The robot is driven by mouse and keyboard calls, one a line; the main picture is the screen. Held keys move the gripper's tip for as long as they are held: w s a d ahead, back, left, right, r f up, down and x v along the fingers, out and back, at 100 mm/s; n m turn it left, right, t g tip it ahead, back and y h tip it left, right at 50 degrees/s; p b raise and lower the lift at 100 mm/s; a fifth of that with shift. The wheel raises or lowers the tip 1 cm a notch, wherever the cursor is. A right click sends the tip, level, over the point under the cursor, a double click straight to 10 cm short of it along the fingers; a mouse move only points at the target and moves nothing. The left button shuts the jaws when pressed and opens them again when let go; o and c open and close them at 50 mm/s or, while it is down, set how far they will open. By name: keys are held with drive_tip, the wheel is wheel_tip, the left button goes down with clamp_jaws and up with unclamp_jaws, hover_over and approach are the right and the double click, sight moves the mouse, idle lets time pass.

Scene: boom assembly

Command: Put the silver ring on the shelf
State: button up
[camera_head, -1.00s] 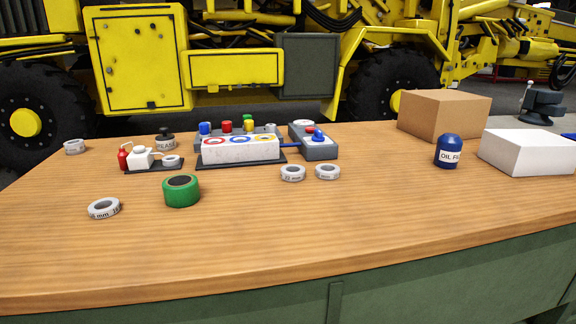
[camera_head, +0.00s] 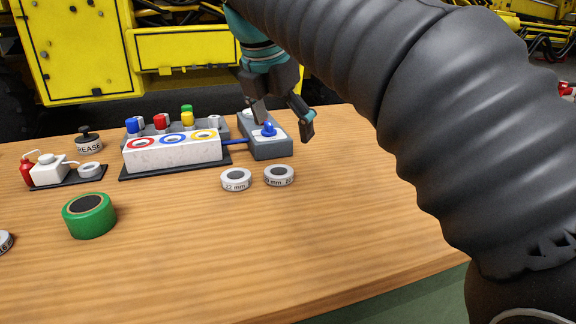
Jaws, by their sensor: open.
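Two silver rings lie flat on the wooden table, a left ring (camera_head: 236,179) with printed "mm" marks and a right ring (camera_head: 279,175) beside it. Another silver ring (camera_head: 5,242) is cut off at the left edge. A ring-like piece (camera_head: 90,170) sits on the small dark tray. My gripper (camera_head: 282,124) is open and empty, fingers pointing down, beyond and above the right ring, in front of the grey box with the blue knob in the picture. No shelf can be clearly made out.
A green roll (camera_head: 89,216) stands at front left. A white block (camera_head: 171,152) with coloured rings stands before a grey rack of coloured pieces. The grey box (camera_head: 266,149) stands right of it. My arm covers the right side. The front middle table is clear.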

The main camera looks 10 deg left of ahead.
sight(278, 167)
drive_tip(key=w+f, duration=0.2)
drive_tip(key=f, duration=0.2)
drive_tip(key=w+a+f+n+b, duration=0.1)
drive_tip(key=w+f, duration=0.1)
drive_tip(key=f, duration=0.2)
drive_tip(key=w+a+f+n+b, duration=0.1)
drive_tip(key=w+f, duration=0.1)
drive_tip(key=f, duration=0.2)
drive_tip(key=shift+a, duration=0.25)
drive_tip(key=shift+r, duration=0.1)
drive_tip(key=c, duration=1.6)
drive_tip(key=shift+r, duration=0.5)
drive_tip(key=shift+c, duration=0.2)
wheel_tip(278, 167, up, 4)
drive_tip(key=shift+f+p, duration=0.15)
drive_tip(key=shift+p, duration=0.5)
drive_tip(key=s+d+r, duration=0.3)
drive_tip(key=d+r, duration=0.3)
drive_tip(key=d, duration=0.5)
drive_tip(key=shift+s+r, duration=0.15)
drive_tip(key=shift+s, duration=0.25)
